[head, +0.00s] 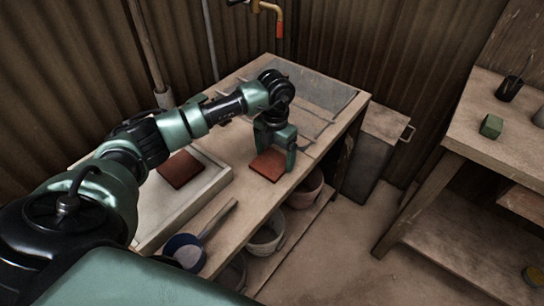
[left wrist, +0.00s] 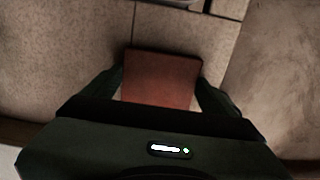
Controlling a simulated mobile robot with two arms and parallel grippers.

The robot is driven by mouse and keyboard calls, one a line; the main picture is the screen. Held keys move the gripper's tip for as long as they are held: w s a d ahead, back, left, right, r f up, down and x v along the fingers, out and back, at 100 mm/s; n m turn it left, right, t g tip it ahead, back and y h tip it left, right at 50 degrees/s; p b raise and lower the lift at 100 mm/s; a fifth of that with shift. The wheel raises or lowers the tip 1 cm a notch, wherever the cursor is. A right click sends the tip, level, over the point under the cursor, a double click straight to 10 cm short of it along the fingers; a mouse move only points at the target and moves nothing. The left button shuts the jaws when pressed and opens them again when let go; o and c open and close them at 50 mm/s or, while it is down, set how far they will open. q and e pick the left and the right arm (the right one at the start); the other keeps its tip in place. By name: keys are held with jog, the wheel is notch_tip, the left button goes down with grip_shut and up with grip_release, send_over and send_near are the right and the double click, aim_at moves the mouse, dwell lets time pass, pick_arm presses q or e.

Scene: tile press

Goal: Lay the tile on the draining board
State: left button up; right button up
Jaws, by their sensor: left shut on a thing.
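A flat square red-brown tile (head: 268,167) is between the fingers of my left gripper (head: 274,157), over the near side of the bench. My left gripper is shut on it. In the left wrist view the tile (left wrist: 160,78) lies flat between both fingers, over a pale surface with dark straight lines. I cannot tell whether it touches that surface. A pale lined area (head: 308,122), possibly the draining board, lies on the bench beside and behind the gripper. A second red-brown tile (head: 180,169) lies in a pale shallow tray (head: 216,182) at the left. My right gripper is not in view.
Pots (head: 267,238) stand on the shelf below. A grey bin (head: 372,150) stands beyond the bench. A second bench with a green block (head: 491,126) is at the right.

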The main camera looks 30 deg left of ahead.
aim_at(275, 160)
pick_arm(q)
jog(key=shift+d+r, duration=0.1)
jog(key=shift+d, duration=0.1)
jog(key=o, duration=1.5)
jog(key=shift+c, duration=0.2)
notch_tip(275, 160, up, 12)
jog(key=p, duration=0.8)
